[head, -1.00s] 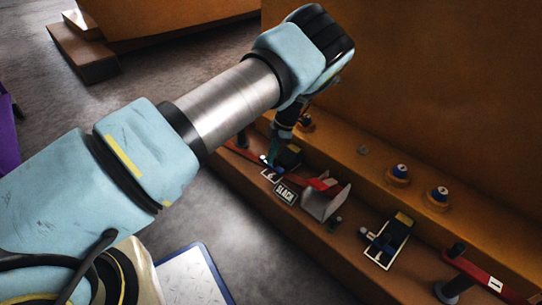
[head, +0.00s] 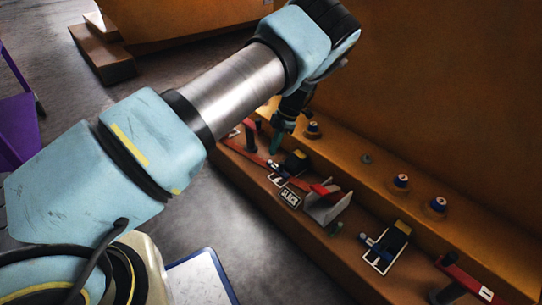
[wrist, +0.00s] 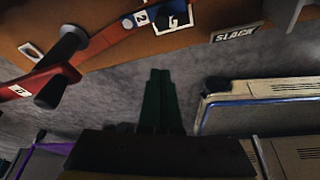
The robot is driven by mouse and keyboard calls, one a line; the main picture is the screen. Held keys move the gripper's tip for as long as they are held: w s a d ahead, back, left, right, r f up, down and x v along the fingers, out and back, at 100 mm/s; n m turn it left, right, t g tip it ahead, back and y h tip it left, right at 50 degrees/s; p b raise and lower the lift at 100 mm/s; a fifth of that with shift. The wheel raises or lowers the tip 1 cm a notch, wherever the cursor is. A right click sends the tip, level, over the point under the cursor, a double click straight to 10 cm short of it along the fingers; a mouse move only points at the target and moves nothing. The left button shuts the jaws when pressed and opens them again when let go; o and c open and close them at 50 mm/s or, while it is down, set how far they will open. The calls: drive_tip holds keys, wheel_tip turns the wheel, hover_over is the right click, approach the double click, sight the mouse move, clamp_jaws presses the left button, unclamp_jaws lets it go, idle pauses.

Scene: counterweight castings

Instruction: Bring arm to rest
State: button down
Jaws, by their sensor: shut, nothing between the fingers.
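My gripper (head: 276,143) hangs below my blue arm in the head view, over the left part of the brown ledge (head: 335,250). Its green fingers are shut, with nothing between them. In the wrist view the shut fingers (wrist: 159,92) point over bare grey floor. A red lever (head: 259,158) with a dark upright handle lies on the ledge close to the gripper. It also shows in the wrist view (wrist: 105,40). The gripper appears apart from it, though the gap is hard to judge in the head view.
The ledge carries a "SLACK" label (head: 290,198), a grey bracket (head: 328,207), a yellow-black block (head: 388,244), blue-topped knobs (head: 401,181) and another red lever (head: 470,281). A tall orange-brown wall (head: 440,90) stands behind. A purple object (head: 18,120) is at left.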

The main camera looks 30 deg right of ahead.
drive_tip(key=v, duration=0.2)
drive_tip(key=shift+d+r, duration=0.1)
drive_tip(key=shift+r, duration=0.15)
drive_tip(key=w+a+r+m+g+h, duration=0.1)
drive_tip(key=w+a+r+m, duration=0.1)
drive_tip(key=a+r, duration=0.45)
drive_tip(key=w+a+r+m+h, duration=0.1)
drive_tip(key=w+a+r+m, duration=0.15)
drive_tip(key=a, duration=0.65)
drive_tip(key=w+a+r+m+g+h, duration=0.1)
drive_tip(key=w+a+r, duration=0.2)
drive_tip(key=a+r, duration=0.35)
drive_tip(key=s+a+r+m+t, duration=0.1)
drive_tip(key=s+a+r+m, duration=0.3)
drive_tip(key=a, duration=0.3)
drive_tip(key=s+a+r+m+t+h, duration=0.1)
drive_tip(key=s+a+r+m, duration=0.1)
drive_tip(key=s+a+m, duration=0.45)
drive_tip(key=s+a+r+m+t, duration=0.15)
drive_tip(key=s+a, duration=0.25)
drive_tip(key=a, duration=0.5)
drive_tip(key=w+p+v, duration=0.3)
drive_tip(key=p+v, duration=1.5)
drive_tip(key=w+r+p+v, duration=0.1)
drive_tip(key=w+p+v, duration=0.3)
drive_tip(key=p+v, duration=1.4)
drive_tip(key=shift+w+d+r+n+g+p, duration=0.35)
drive_tip(key=shift+w+d+r+p, duration=0.2)
drive_tip(key=shift+p, duration=0.2)
